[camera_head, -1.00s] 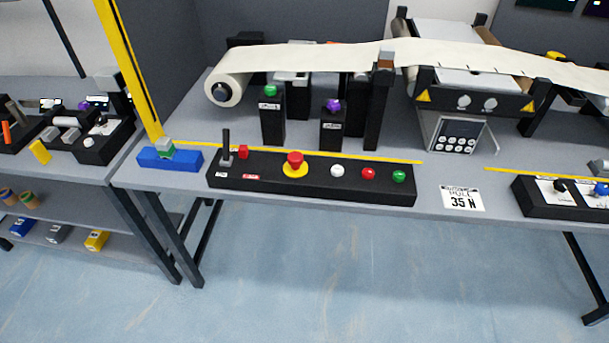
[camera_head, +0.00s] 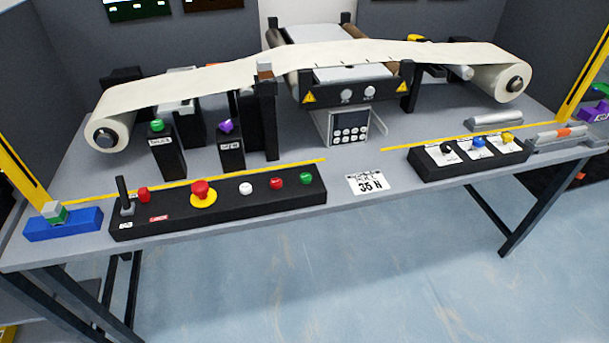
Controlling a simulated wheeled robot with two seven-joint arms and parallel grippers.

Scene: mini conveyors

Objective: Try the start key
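A long black control box (camera_head: 222,210) lies along the front left of the table. On it, from left to right, are a black lever (camera_head: 123,192), a small red block-like control (camera_head: 144,195), a red mushroom button on a yellow base (camera_head: 202,192), a white button (camera_head: 246,188), a red button (camera_head: 277,183) and a green button (camera_head: 306,178). I cannot read which one is labelled as the start key. Neither of my grippers is in view.
A mini conveyor with a cream belt (camera_head: 215,73) spans the table's back. A keypad unit (camera_head: 348,126) stands under it. A second black box (camera_head: 468,157) with several knobs is at right. A blue block (camera_head: 64,225) is at far left. Floor in front is clear.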

